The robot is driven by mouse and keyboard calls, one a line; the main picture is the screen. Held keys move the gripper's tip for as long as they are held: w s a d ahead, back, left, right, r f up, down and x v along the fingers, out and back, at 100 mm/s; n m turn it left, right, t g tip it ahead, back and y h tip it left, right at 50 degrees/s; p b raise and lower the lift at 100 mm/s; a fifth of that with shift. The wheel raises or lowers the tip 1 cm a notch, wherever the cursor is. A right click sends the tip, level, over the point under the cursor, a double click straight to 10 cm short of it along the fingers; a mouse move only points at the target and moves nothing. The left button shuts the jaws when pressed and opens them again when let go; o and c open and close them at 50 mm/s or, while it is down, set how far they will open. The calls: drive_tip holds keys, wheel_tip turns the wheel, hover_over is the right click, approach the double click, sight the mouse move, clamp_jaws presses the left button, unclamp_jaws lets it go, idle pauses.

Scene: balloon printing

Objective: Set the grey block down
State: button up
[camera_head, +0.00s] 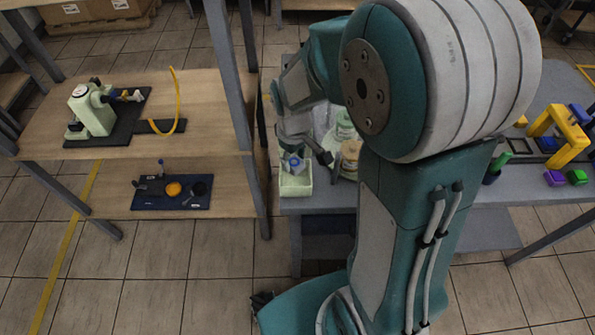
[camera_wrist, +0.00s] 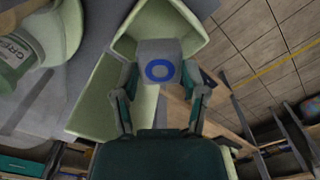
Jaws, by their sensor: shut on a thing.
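The grey block (camera_wrist: 160,50) has a blue ring on the face towards the wrist camera. My gripper (camera_wrist: 160,76) is shut on it, one finger at each side. In the head view the block (camera_head: 294,161) shows small, with blue on it, below my gripper (camera_head: 305,152) and over the opening of a pale green bin (camera_head: 296,187). In the wrist view the bin's green wall (camera_wrist: 190,22) rises behind the block. Whether the block touches the bin's floor cannot be told. Its underside is hidden.
A pale green container with lettering (camera_wrist: 28,45) stands beside the bin on the grey table. A tan jar (camera_head: 351,158) is close to the right of my gripper. A wooden bench (camera_head: 195,100) with a green machine (camera_head: 92,110) stands left, across a gap.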

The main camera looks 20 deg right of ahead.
sight(296, 181)
drive_tip(key=shift+a+f, duration=0.15)
drive_tip(key=shift+f, duration=0.45)
drive_tip(key=shift+a+f, duration=0.15)
drive_tip(key=shift+f, duration=0.45)
drive_tip(key=shift+c, duration=0.3)
drive_tip(key=f, duration=0.2)
drive_tip(key=d+f, duration=0.1)
drive_tip(key=f, duration=0.1)
drive_tip(key=shift+d, duration=0.15)
drive_tip(key=shift+c, duration=1.1)
drive_tip(key=shift+a, duration=0.4)
drive_tip(key=o, duration=1)
drive_tip(key=shift+a, duration=0.1)
drive_tip(key=shift+c, duration=0.2)
drive_tip(key=shift+d, duration=0.2)
drive_tip(key=shift+d, duration=0.1)
